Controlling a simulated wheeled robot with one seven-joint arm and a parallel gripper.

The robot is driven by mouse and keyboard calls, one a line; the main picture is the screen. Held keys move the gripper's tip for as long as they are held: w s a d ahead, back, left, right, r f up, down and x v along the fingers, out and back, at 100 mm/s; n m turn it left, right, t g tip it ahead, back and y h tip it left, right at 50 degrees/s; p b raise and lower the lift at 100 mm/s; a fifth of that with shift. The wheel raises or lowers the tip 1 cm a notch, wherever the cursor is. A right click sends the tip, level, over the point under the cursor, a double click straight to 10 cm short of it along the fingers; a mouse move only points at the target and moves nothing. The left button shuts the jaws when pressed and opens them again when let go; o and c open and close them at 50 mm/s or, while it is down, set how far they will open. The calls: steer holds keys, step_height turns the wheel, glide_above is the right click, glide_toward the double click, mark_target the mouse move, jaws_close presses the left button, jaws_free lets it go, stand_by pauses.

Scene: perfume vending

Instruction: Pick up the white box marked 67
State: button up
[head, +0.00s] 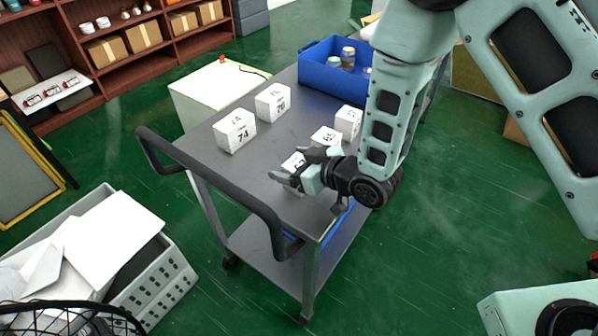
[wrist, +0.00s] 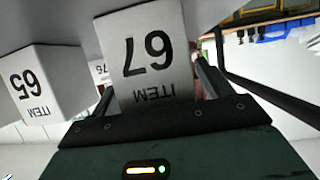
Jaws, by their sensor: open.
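The white box marked 67 (wrist: 150,55) fills the middle of the wrist view, its label upside down there. In the head view the box (head: 293,162) stands near the front end of the grey cart top, partly hidden by my gripper. My gripper (head: 295,182) is open and low over the cart, right at the box. In the wrist view its fingers (wrist: 152,88) show on the left and right sides of the box. I cannot tell whether they touch it.
The box marked 65 (wrist: 38,85) is close beside it; more white boxes, marked 74 (head: 235,131) and 76 (head: 272,103), stand on the cart (head: 205,165). A blue bin (head: 318,72) with jars is at the far end. A black handle (head: 215,180) rims the near end.

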steer(key=shift+c, duration=0.4)
steer(key=c, duration=1)
